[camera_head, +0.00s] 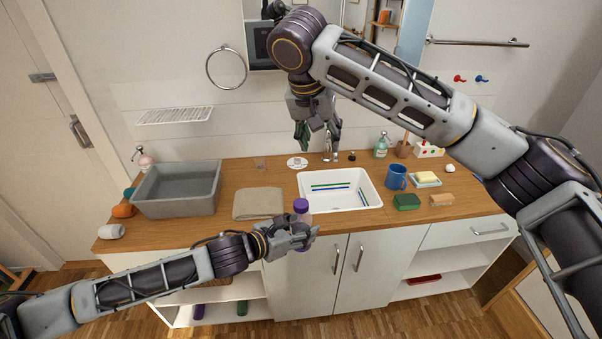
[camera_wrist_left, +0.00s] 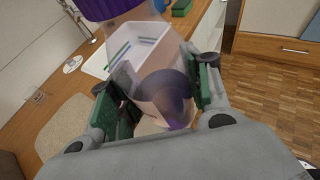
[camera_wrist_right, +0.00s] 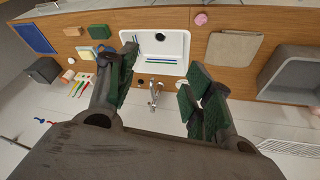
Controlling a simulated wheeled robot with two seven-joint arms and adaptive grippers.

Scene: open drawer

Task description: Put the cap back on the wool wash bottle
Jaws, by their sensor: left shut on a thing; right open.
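The wool wash bottle (camera_head: 304,217) is a clear, pinkish bottle with a purple cap-like top (camera_head: 301,205). It stands roughly upright in my left gripper (camera_head: 309,236), just in front of the counter edge near the sink. In the left wrist view the clear body (camera_wrist_left: 160,92) is between the green pads of the left gripper (camera_wrist_left: 158,88), with purple inside low down. The purple top (camera_wrist_left: 108,8) is cut by the frame edge, so I cannot tell how it sits. My right gripper (camera_head: 318,138) is open and empty above the tap; it also shows in the right wrist view (camera_wrist_right: 158,72).
The white sink (camera_head: 368,199) lies behind the bottle. A beige cloth (camera_head: 257,204) and grey basin (camera_head: 168,207) are to the left. A blue mug (camera_head: 397,178), green sponge (camera_head: 407,202) and soap dish (camera_head: 425,180) are to the right. A small dark knob (camera_head: 351,156) stands behind the sink.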

